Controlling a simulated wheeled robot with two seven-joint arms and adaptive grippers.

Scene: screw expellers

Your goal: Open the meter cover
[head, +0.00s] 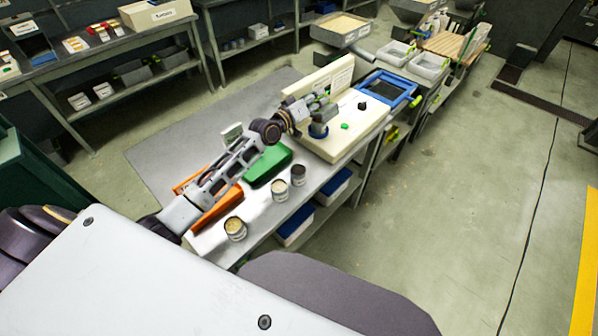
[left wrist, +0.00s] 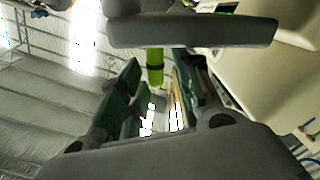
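A cream machine (head: 356,124) with an upright back panel stands on the far part of the bench. It carries a black knob and green buttons. A round grey-blue fitting, perhaps the meter, (head: 318,131) sits on its left part, partly hidden by my left gripper (head: 322,112). I cannot make out a separate cover. In the left wrist view my left gripper's green-padded fingers (left wrist: 158,82) are apart. A yellow-green cylinder (left wrist: 155,66) with a dark band shows between or beyond them, with no clear contact. A dark grey bar (left wrist: 190,33) crosses above it. My right gripper is not in view.
A green case (head: 268,165), an orange case (head: 216,211) and several cans (head: 236,229) lie on the bench near my left arm. A blue-framed tray (head: 388,88) is beyond the machine. The floor to the right is mostly clear.

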